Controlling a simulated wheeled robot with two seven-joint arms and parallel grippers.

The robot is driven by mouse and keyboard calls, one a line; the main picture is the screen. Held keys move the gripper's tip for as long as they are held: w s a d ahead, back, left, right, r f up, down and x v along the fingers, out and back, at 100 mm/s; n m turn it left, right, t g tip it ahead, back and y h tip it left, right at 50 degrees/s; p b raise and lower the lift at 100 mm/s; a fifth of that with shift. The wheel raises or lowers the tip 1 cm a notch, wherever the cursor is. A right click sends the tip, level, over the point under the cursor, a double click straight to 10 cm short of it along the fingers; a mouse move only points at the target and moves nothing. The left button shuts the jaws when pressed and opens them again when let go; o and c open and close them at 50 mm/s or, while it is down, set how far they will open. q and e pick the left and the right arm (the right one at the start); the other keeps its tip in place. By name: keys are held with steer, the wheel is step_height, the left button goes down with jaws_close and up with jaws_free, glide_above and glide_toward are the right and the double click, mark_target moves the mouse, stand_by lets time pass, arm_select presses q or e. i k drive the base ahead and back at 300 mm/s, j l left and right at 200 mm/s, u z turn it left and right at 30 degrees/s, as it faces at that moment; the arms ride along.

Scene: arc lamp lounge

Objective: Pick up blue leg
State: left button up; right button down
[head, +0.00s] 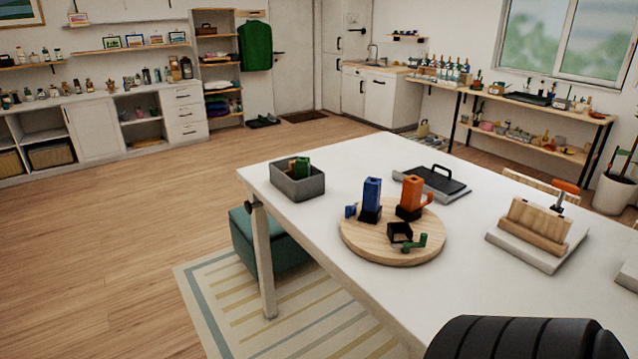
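A tall blue block (372,192) stands upright in a black socket (370,215) on a round wooden board (385,250) on the white table. A small blue piece (350,211) sits just left of it at the board's edge. I cannot tell for sure which of these is the blue leg. An orange block (411,193) stands in a second black socket on the right, with a small orange piece beside it. An empty-looking black socket (400,231) and a small green piece (414,244) are at the board's front. Neither gripper is in view.
A grey bin (298,184) holding green and orange-brown pieces stands left of the board. A black-handled flat item (432,183) lies behind it. A wooden holder on a pale base (537,232) stands to the right. The table's (360,285) front left is clear.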

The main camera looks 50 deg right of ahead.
mark_target(372, 185)
steer(key=z, duration=1.85)
steer(key=k+l+z, duration=0.15)
steer(key=l+z, duration=0.15)
